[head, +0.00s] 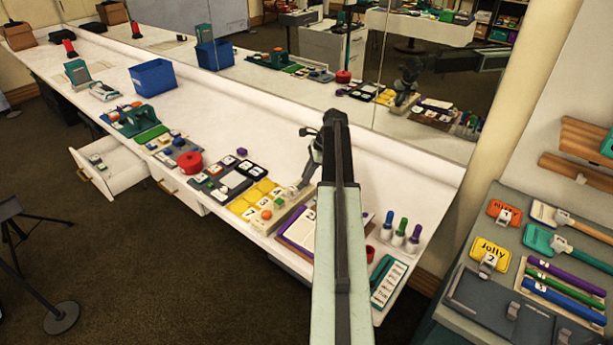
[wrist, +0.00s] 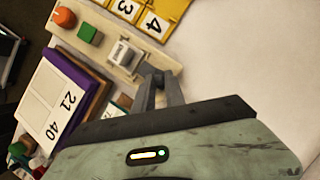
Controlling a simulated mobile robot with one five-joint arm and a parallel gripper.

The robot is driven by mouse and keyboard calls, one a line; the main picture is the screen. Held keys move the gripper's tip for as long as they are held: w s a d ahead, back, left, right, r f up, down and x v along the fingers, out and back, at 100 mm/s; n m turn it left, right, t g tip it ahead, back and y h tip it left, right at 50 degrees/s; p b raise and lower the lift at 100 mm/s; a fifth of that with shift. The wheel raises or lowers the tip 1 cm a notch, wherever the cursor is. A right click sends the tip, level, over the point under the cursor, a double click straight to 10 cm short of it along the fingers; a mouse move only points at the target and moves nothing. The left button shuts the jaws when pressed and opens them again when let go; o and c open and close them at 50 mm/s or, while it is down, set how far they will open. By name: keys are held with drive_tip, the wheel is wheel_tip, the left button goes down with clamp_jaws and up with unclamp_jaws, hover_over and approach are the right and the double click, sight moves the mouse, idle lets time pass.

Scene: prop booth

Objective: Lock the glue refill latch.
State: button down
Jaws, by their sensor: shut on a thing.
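A pale wooden board (wrist: 103,50) in the wrist view carries an orange knob (wrist: 65,18), a green block (wrist: 90,34) and a white latch piece (wrist: 124,55) with a small label. In the head view the board (head: 272,222) lies near the table's front edge, left of my arm. My gripper (wrist: 152,73) is at the board's end, right beside the white piece, with its fingers close together. It seems shut on the latch's handle, which the fingers mostly hide. In the head view my gripper (head: 302,186) reaches down to the same end.
Yellow number cards (head: 256,196) lie left of the board. A purple-edged pad (head: 300,232) lies on its near side, with several glue bottles (head: 400,231) further right. A mirror runs along the table's back. The white tabletop (head: 235,120) behind the row is clear.

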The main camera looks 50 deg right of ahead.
sight(312, 186)
idle(0.4)
drive_tip(key=shift+s+a, duration=0.1)
drive_tip(key=shift+a, duration=0.95)
drive_tip(key=c, duration=1.4)
unclamp_jaws()
drive_tip(key=shift+r, duration=0.1)
drive_tip(key=p+v, duration=0.7)
drive_tip(key=shift+d+r, duration=0.15)
drive_tip(key=shift+r, duration=0.15)
